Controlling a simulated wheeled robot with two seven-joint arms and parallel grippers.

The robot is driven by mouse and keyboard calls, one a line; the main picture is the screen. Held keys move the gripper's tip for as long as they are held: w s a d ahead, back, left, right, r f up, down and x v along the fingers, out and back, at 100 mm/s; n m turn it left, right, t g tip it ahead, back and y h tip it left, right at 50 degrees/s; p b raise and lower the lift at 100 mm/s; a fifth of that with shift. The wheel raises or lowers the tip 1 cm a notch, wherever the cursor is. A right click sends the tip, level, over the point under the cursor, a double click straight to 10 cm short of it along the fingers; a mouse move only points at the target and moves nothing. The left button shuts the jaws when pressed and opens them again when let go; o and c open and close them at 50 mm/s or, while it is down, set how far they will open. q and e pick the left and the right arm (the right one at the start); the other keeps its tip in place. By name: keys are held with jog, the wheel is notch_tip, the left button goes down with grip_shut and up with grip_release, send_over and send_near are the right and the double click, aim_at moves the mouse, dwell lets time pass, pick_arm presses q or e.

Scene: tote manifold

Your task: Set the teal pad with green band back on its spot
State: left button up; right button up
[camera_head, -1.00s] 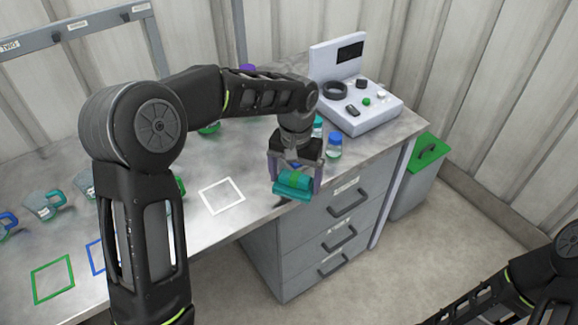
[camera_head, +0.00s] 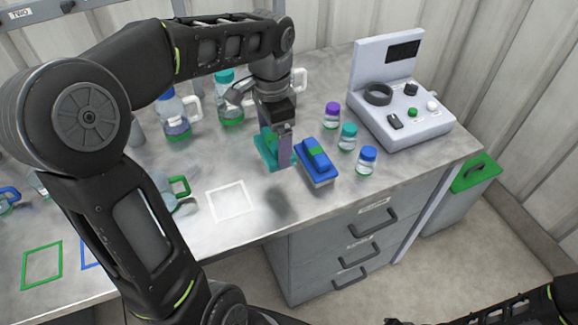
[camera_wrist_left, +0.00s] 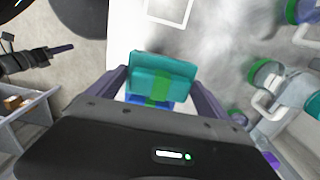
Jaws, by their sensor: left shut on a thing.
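The teal pad with the green band (camera_head: 266,152) is gripped by my left gripper (camera_head: 281,148). In the head view it is tilted and partly hidden by the fingers, just left of a blue pad with a green band (camera_head: 317,160). In the left wrist view the teal pad (camera_wrist_left: 163,72) lies across between the two fingers (camera_wrist_left: 162,92), and some blue shows at its near edge. A white square outline (camera_head: 230,201) lies bare on the table, left of and nearer than the held pad. My right gripper (camera_wrist_left: 62,48) shows small in the wrist view; its jaws are unclear.
Vials with purple (camera_head: 332,109), teal (camera_head: 348,130) and blue (camera_head: 368,154) lids stand right of the blue pad. Behind them is a grey control console (camera_head: 420,122). Handled bottles (camera_head: 176,127) stand at the back left. Green (camera_head: 42,265) and blue outlines lie at the left.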

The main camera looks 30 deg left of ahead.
pick_arm(q)
jog(key=shift+s+a+r, duration=0.1)
jog(key=shift+s+r, duration=0.05)
jog(key=shift+s, duration=0.2)
jog(key=shift+w+f+p, duration=0.1)
jog(key=shift+f+p, duration=0.2)
jog(key=shift+f, duration=2.85)
jog(key=shift+f, duration=1.9)
jog(key=shift+f, duration=0.1)
jog(key=o, duration=1.1)
jog(key=shift+c, duration=0.2)
